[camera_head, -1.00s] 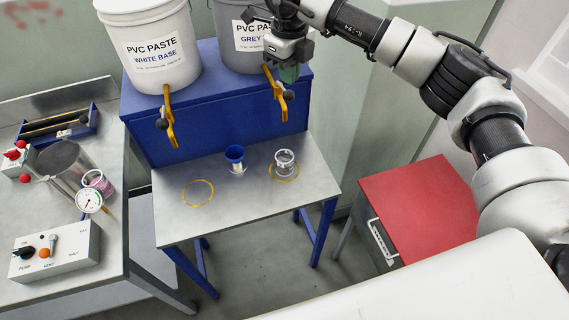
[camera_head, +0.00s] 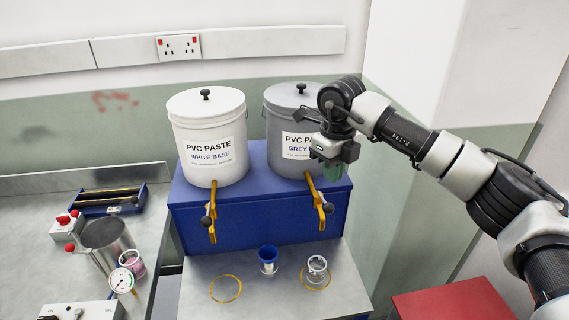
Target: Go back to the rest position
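My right gripper (camera_head: 326,168) is in front of the grey paste bucket (camera_head: 282,128), above the right yellow tap (camera_head: 319,203). It points downward, and I cannot tell whether its fingers are open or shut. A dark green part shows at its lower end. My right arm comes in from the right edge. My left gripper is not in view. A clear cup (camera_head: 317,266) stands in the right yellow ring.
A white paste bucket (camera_head: 207,150) stands beside the grey one on a blue stand (camera_head: 257,224). A left yellow tap (camera_head: 211,214) hangs at its front. A side bench holds a metal pot (camera_head: 107,238), a gauge (camera_head: 121,281) and a blue tray (camera_head: 110,202). A red-topped cabinet (camera_head: 455,301) stands lower right.

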